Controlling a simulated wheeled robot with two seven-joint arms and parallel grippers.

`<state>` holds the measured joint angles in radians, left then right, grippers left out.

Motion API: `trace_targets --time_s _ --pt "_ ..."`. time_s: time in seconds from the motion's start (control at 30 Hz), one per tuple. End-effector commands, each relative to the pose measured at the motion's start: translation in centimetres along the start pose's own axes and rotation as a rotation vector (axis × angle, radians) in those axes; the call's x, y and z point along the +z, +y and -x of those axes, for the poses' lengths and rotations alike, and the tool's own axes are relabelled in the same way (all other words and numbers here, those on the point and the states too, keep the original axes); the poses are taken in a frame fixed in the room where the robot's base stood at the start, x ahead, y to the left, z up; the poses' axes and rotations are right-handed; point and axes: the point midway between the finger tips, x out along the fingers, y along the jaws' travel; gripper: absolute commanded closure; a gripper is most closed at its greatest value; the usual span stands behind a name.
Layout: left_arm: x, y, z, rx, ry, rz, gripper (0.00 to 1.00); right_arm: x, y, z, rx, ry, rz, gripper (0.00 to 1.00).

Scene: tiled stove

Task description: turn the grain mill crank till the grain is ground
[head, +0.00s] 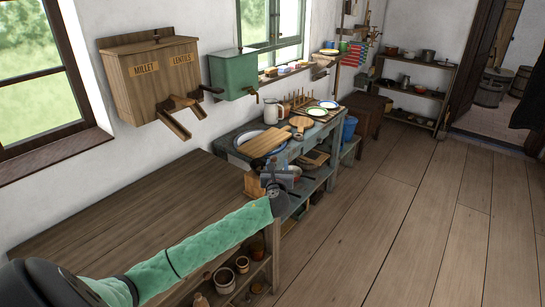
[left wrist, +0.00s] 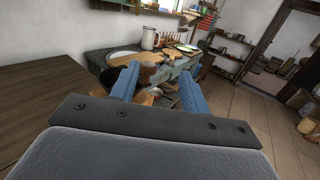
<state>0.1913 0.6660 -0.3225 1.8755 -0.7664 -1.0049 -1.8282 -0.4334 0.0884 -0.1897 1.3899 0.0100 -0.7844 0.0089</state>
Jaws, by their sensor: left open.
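A small wooden box (head: 254,186), which looks like the grain mill, stands at the far end of the long wooden counter. My left gripper (head: 281,178) is just to its right in the head view and hides part of it; I cannot make out the crank there. In the left wrist view my left gripper (left wrist: 159,72) is open, its two blue fingers apart and pointing forward. Some wood of the box (left wrist: 149,98) and a dark round part show low between and beside the fingers. I cannot tell whether the fingers touch anything. My right gripper is not in view.
A millet and lentils dispenser (head: 155,78) and a green box (head: 233,74) hang on the wall. The plank floor (head: 400,215) at right is clear.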

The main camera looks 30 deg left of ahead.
Motion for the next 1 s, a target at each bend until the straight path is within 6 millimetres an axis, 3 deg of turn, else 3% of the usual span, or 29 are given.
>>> trace_targets --time_s 0.17,0.7,1.0 --pt "-1.2 1.2 0.1 0.050 0.043 0.020 0.54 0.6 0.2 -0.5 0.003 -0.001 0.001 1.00" --pt "-1.4 1.5 -6.4 0.050 0.042 0.018 0.54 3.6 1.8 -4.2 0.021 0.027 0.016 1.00" --pt "-1.6 1.5 -7.4 0.048 0.041 0.018 0.54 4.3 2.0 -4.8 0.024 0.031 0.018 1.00"
